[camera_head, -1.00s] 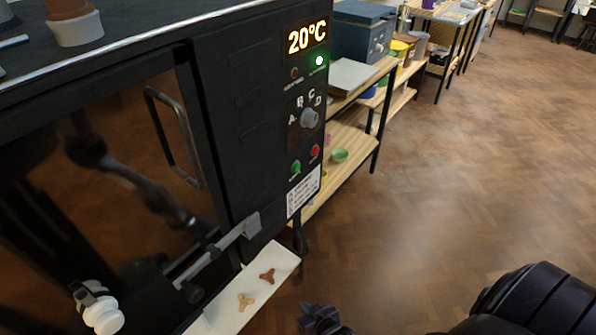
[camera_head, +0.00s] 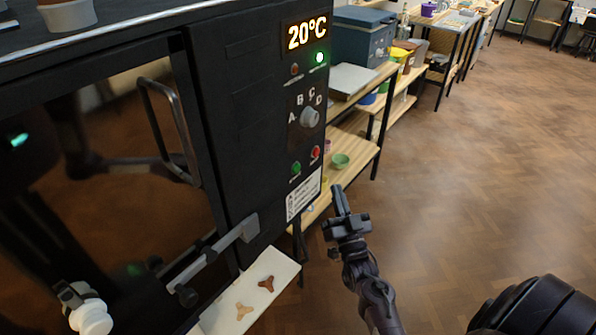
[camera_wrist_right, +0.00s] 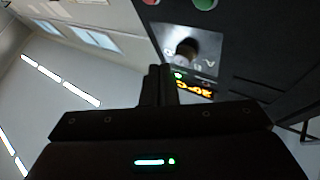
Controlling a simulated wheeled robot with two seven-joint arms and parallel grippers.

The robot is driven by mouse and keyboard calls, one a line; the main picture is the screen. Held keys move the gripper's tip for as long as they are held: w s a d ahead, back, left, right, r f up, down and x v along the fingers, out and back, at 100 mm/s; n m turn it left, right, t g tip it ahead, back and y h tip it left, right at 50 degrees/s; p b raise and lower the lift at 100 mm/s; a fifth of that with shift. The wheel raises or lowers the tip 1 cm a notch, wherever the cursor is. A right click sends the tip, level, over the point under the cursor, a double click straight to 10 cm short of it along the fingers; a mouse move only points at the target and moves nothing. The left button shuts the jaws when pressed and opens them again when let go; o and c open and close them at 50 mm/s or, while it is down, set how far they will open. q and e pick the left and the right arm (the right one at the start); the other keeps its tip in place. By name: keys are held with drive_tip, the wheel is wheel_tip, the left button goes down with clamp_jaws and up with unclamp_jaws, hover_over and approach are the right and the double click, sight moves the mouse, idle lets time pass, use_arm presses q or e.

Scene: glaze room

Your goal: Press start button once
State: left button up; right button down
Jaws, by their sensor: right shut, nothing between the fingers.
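The black kiln's control panel (camera_head: 262,100) shows a lit 20°C display (camera_head: 306,33), a green lamp (camera_head: 319,57) and a selector knob (camera_head: 309,117) with letters A to D. Below the knob sit a green button (camera_head: 296,167) at left and a red button (camera_head: 315,151) at right; their labels are too small to read. My right gripper (camera_head: 340,200) is shut and empty, pointing up, below and right of the buttons and apart from the panel. In the right wrist view the green button (camera_wrist_right: 205,3) and red button (camera_wrist_right: 151,1) show at the top edge. My left gripper is not visible.
The kiln door has a bar handle (camera_head: 170,130) and a latch (camera_head: 215,255). A pale shelf (camera_head: 262,305) with small three-armed props juts out below. Wooden shelving (camera_head: 345,150) with a green bowl (camera_head: 340,161) stands behind. The floor at right is clear.

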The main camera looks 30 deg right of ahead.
drive_tip(key=shift+r, duration=0.1)
idle(0.3)
drive_tip(key=b, duration=0.4)
approach(297, 169)
drive_tip(key=w+d+r, duration=0.3)
drive_tip(key=w, duration=0.1)
drive_tip(key=shift+w+d+r, duration=0.2)
drive_tip(key=shift+d, duration=0.05)
idle(1.5)
drive_tip(key=shift+w+a, duration=0.15)
drive_tip(key=shift+w, duration=0.25)
drive_tip(key=shift+w+a, duration=0.15)
drive_tip(key=shift+w, duration=0.25)
idle(0.5)
drive_tip(key=shift+s, duration=0.15)
drive_tip(key=shift+s+d+p, duration=0.3)
drive_tip(key=shift+s+p, duration=0.05)
drive_tip(key=shift+s, duration=0.35)
